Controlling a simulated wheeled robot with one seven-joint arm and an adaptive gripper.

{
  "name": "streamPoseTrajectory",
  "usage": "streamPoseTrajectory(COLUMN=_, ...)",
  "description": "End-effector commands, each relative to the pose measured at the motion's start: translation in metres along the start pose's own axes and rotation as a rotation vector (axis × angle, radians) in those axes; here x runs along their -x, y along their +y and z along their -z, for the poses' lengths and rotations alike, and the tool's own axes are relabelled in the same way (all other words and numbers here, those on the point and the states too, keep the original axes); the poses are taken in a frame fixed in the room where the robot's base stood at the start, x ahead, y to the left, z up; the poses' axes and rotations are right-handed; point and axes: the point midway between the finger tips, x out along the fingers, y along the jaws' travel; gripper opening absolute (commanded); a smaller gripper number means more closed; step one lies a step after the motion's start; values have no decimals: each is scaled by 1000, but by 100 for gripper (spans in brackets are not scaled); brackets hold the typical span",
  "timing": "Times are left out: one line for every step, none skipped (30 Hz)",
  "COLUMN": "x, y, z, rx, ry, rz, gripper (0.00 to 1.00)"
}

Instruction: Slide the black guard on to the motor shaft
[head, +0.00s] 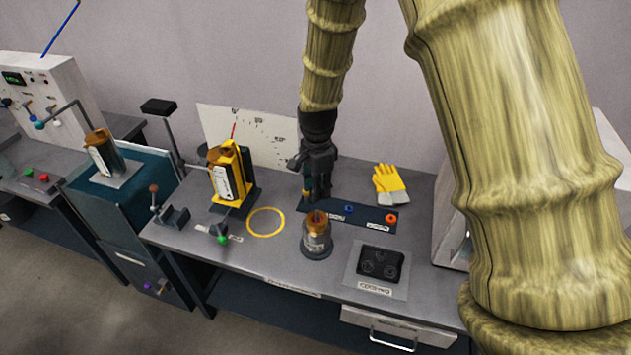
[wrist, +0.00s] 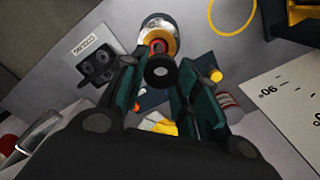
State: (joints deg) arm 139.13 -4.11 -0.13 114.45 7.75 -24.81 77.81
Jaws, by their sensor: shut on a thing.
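The black guard (wrist: 162,71) is a dark round piece with a pale centre, seen end-on between my fingertips in the wrist view. My gripper (wrist: 160,78) is shut on it. In the head view my gripper (head: 318,192) points down over the dark blue mat, and the guard cannot be made out there. The motor (head: 317,240) stands upright on the bench, nearer the camera than my gripper, with copper windings on top and a thin shaft. In the wrist view the motor (wrist: 158,38) shows just beyond the guard; the guard looks apart from the shaft.
The dark blue mat (head: 364,222) carries a blue ring (head: 349,208) and an orange ring (head: 390,218). Yellow gloves (head: 388,180) lie behind. A black tray (head: 381,262) is right of the motor. A yellow stand (head: 229,178) and a yellow circle (head: 266,222) are left.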

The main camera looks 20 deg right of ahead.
Motion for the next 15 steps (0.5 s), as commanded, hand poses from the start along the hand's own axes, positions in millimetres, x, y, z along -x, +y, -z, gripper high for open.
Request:
streamPoseTrajectory(x=0, y=1, z=1, rx=-2, ry=0, rz=0, gripper=20)
streamPoseTrajectory(x=0, y=1, z=2, rx=-2, ry=0, rz=0, gripper=20)
streamPoseTrajectory(x=0, y=1, z=2, rx=-3, ry=0, rz=0, gripper=20)
streamPoseTrajectory(x=0, y=1, z=3, rx=-3, ry=0, rz=0, gripper=20)
streamPoseTrajectory(x=0, y=1, z=3, rx=-3, ry=0, rz=0, gripper=20)
streamPoseTrajectory(x=0, y=1, z=3, rx=-3, ry=0, rz=0, gripper=20)
streamPoseTrajectory(x=0, y=1, z=3, rx=-2, ry=0, rz=0, gripper=20)
streamPoseTrajectory(x=0, y=1, z=3, rx=-2, ry=0, rz=0, gripper=20)
streamPoseTrajectory(x=0, y=1, z=2, rx=-2, ry=0, rz=0, gripper=20)
streamPoseTrajectory(x=1, y=1, z=2, rx=-1, ry=0, rz=0, gripper=20)
streamPoseTrajectory(x=1, y=1, z=2, rx=0, ry=0, rz=0, gripper=20)
streamPoseTrajectory(x=2, y=1, z=1, rx=1, ry=1, rz=0, gripper=20)
streamPoseTrajectory(x=2, y=1, z=1, rx=2, ry=1, rz=0, gripper=20)
streamPoseTrajectory(x=-2, y=1, z=1, rx=2, ry=1, rz=-1, gripper=20)
streamPoseTrajectory(x=-6, y=1, z=1, rx=2, ry=1, rz=-1, gripper=20)
